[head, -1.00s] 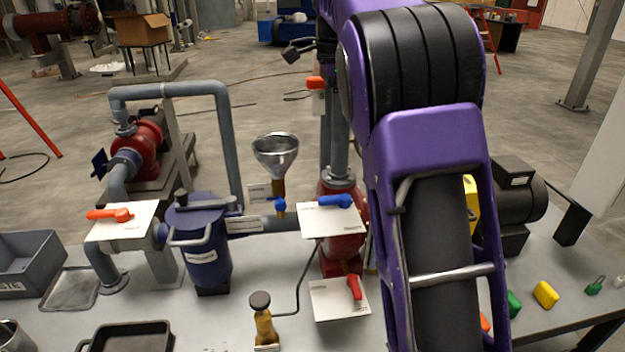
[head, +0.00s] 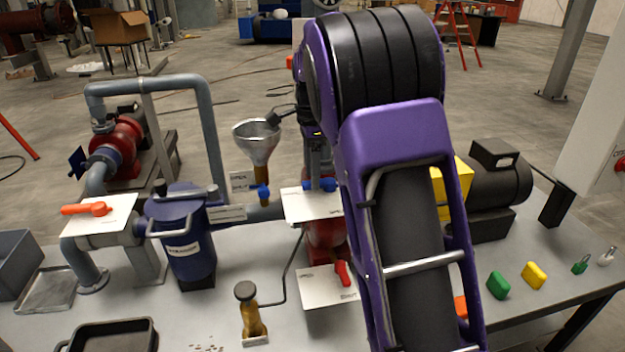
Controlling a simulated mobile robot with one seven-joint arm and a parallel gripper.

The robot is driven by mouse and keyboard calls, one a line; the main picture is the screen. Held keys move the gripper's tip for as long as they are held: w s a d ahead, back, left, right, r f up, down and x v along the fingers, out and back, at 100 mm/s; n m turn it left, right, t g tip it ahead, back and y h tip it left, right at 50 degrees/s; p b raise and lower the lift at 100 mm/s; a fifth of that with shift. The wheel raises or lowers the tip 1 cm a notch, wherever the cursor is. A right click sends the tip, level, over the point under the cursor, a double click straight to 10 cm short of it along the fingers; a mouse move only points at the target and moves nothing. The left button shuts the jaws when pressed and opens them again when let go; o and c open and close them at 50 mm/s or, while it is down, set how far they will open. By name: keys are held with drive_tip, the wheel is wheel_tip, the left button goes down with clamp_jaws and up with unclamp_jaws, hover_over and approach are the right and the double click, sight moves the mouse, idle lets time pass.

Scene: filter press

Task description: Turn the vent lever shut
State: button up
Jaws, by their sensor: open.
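Several levers show, and I cannot read which one is the vent lever. A blue lever (head: 320,185) lies across a white plate (head: 300,207) left of my arm. A red lever (head: 342,273) points down on a lower white plate (head: 318,290). An orange lever (head: 86,209) lies sideways on the left plate. A small blue handle (head: 262,192) sits under the metal funnel (head: 257,142), beside an OPEN/SHUT label (head: 240,182). My gripper (head: 311,132) is a dark, partly hidden shape above the blue lever, right of the funnel. It is open; its fingertips are not clear.
A blue strainer pot (head: 188,245) and grey pipework stand left. A brass fitting (head: 249,312) stands in front. A black tray (head: 115,337) lies at the front left.

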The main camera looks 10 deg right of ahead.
drive_tip(key=shift+f, duration=0.65)
clamp_jaws()
